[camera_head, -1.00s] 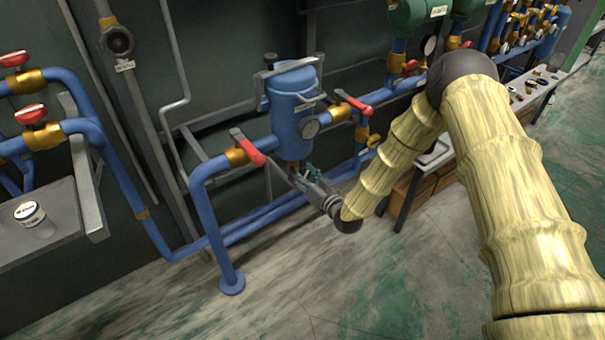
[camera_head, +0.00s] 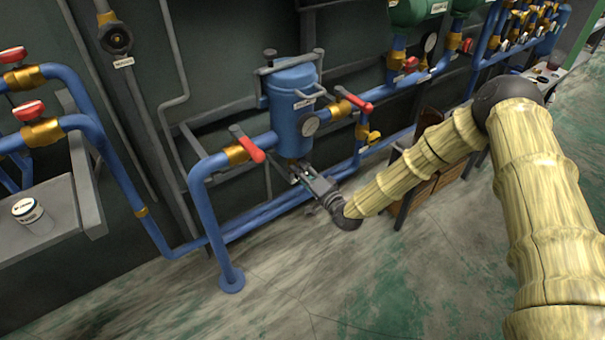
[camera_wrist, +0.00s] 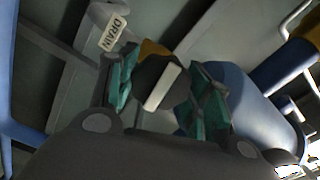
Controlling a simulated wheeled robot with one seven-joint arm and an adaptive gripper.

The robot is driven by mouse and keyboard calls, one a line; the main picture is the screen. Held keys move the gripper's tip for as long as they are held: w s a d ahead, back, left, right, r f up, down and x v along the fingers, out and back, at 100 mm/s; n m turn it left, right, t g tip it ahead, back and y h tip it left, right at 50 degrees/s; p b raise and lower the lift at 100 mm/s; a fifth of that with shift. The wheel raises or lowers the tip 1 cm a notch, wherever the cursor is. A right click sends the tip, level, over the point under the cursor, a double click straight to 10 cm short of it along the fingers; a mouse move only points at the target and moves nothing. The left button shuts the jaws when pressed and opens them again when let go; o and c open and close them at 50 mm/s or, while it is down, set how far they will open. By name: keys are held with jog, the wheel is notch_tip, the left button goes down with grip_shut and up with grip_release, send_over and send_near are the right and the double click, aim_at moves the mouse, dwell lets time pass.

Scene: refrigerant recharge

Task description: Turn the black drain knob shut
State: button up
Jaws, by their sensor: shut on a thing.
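The black drain knob (camera_wrist: 158,72) with a pale bar across its face shows in the wrist view, in front of a brass fitting (camera_wrist: 152,48). My gripper (camera_wrist: 163,95) has its green-padded fingers on either side of the knob and is shut on it. A white tag reading DRAIN (camera_wrist: 113,32) hangs up and left of the knob. In the head view my gripper (camera_head: 298,172) is under the blue filter vessel (camera_head: 292,102), and the knob is hidden there by the gripper.
Red-handled valves (camera_head: 252,149) flank the vessel on blue pipes. A blue pipe stand (camera_head: 228,240) rises from the floor at left. A grey shelf (camera_head: 60,232) carries a white jar (camera_head: 33,216). The floor (camera_head: 300,290) in front is clear.

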jog(key=shift+d+m, duration=0.1)
jog(key=shift+m, duration=0.9)
jog(key=o, duration=1)
jog(key=shift+o, duration=0.2)
jog(key=v, duration=1.2)
